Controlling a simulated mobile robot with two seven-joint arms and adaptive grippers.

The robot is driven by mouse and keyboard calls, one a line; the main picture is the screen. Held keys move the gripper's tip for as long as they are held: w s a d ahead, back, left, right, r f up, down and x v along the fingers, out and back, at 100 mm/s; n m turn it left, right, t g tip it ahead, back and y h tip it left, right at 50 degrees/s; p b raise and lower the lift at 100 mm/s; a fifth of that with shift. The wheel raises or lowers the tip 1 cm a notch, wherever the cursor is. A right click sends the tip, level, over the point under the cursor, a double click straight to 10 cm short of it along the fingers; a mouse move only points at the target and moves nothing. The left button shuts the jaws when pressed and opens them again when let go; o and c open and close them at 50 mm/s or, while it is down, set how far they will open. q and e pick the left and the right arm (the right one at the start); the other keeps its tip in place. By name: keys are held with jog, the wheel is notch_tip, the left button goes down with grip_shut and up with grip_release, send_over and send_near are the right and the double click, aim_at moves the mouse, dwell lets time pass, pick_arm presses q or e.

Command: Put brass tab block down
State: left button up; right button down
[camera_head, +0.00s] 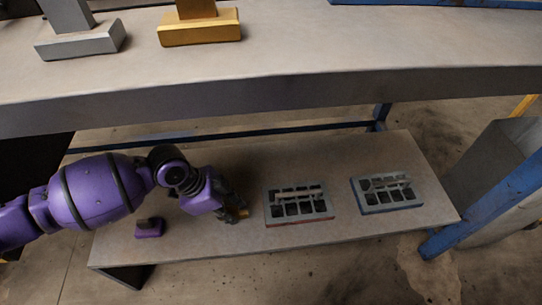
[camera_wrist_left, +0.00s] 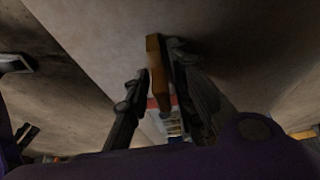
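The brass tab block (camera_wrist_left: 156,72) shows in the left wrist view as a brown-gold piece between the two dark fingers of my left gripper (camera_wrist_left: 157,75). The right-hand finger lies along it and the left-hand fingertip is close against its other side; the gripper looks shut on it. In the head view my left gripper (camera_head: 238,212) is low over the lower bench (camera_head: 330,155), left of the red-edged brick tray. Only a small gold bit of the block (camera_head: 242,213) shows there. Whether the block touches the bench is hard to tell. My right gripper is not in view.
On the lower bench are a red-edged hollow brick (camera_head: 299,218), a blue-edged one (camera_head: 392,207) and a small purple tab block (camera_head: 149,228).

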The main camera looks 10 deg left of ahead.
pick_arm(q)
jog(key=shift+r, duration=0.1)
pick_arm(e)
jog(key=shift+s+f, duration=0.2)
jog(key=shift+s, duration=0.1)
